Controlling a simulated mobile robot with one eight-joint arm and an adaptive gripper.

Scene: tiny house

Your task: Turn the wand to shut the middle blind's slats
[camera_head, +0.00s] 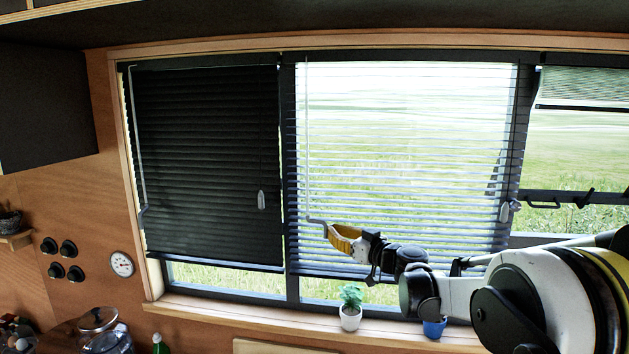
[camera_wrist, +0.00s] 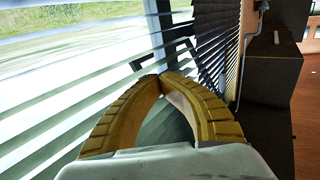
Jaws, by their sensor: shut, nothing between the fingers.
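The middle blind (camera_head: 420,150) hangs lowered in the head view. Its slats are open, with grass and field showing between them. Its thin pale wand (camera_head: 307,140) hangs at its left side and ends in a bent crank handle (camera_head: 316,221). My gripper (camera_head: 331,231) is at that handle, its yellow fingers pointing left; I cannot tell whether they touch it. In the wrist view, the fingertips (camera_wrist: 160,77) meet with nothing between them, close in front of open slats (camera_wrist: 75,105). The wand cannot be made out clearly there.
The left blind (camera_head: 205,160) is lowered with slats shut, its own wand (camera_head: 137,140) at its left. The right blind (camera_head: 583,88) is raised. A potted plant (camera_head: 351,307) and a blue pot (camera_head: 434,326) stand on the sill (camera_head: 250,318) below my arm.

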